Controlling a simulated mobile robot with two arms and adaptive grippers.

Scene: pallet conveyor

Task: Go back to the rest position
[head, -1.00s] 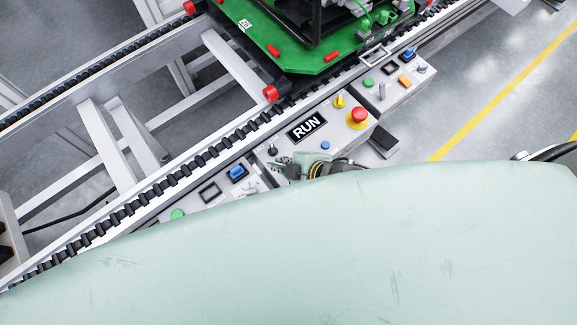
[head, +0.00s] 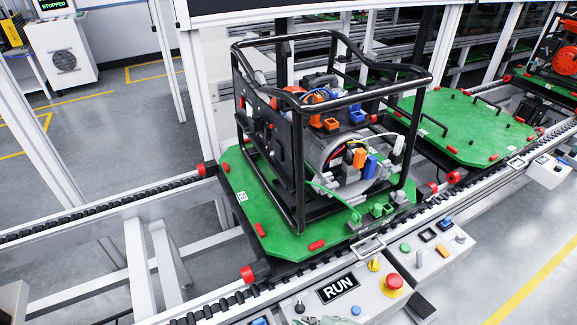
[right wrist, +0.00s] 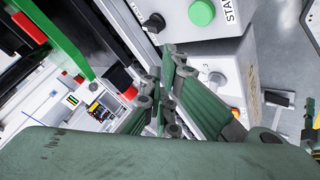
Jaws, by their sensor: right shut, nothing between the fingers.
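My right gripper (right wrist: 172,62) is shut and empty in the right wrist view. Its dark green fingers are close together beside a light grey control box (right wrist: 218,50) with a green button (right wrist: 201,12) and a black knob. In the head view only a small pale green part at the bottom edge, likely of my right gripper (head: 334,321), shows by the control panel with the RUN label (head: 337,288). The rest of that arm is cut off. My left gripper is in neither view.
A black-framed machine (head: 330,130) stands on a green pallet (head: 275,236) on the conveyor. The panel carries a red mushroom button (head: 394,283) and a yellow knob. Open grey floor lies at the right beyond a yellow line (head: 530,283).

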